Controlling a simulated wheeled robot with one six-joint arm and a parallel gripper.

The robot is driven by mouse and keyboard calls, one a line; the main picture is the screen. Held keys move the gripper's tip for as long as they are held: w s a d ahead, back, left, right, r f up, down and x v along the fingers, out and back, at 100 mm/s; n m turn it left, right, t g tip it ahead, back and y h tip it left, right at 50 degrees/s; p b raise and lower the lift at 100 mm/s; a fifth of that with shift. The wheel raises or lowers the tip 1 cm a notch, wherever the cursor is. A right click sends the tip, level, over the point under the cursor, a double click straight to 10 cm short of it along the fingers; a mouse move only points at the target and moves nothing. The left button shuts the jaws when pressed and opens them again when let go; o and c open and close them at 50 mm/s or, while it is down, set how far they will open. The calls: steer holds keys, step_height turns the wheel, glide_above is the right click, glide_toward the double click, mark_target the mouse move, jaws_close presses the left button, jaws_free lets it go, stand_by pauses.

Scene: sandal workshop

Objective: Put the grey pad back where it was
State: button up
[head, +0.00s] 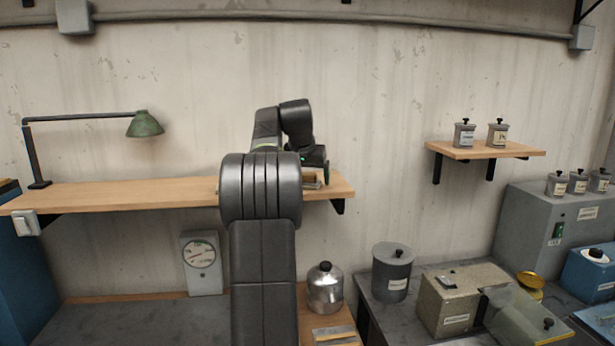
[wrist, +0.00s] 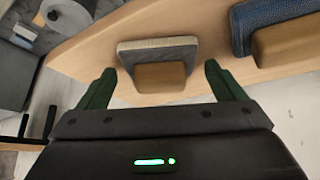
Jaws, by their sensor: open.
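A grey pad (wrist: 158,44) with a wooden block handle (wrist: 160,77) lies on the wooden shelf (wrist: 100,52) in the wrist view. My gripper (wrist: 160,68) is open, with one green finger on each side of the handle and visible gaps to both. A dark blue pad (wrist: 285,10) with its own wooden block lies to the right on the same shelf. In the head view my gripper (head: 316,172) is at the right end of the long shelf (head: 130,194). My arm hides part of the shelf there, and the pads cannot be told apart.
A green lamp (head: 145,124) stands at the shelf's left end. A small shelf (head: 485,150) with two canisters is at the right. Below stand a metal bottle (head: 325,288), a grey canister (head: 391,272) and a beige machine (head: 462,298). The long shelf's left-middle stretch is clear.

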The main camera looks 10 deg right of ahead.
steer(key=shift+r, duration=0.1)
steer(key=shift+s+r, duration=0.1)
steer(key=shift+r, duration=0.1)
steer(key=v, duration=1.1)
steer(key=shift+r, duration=0.3)
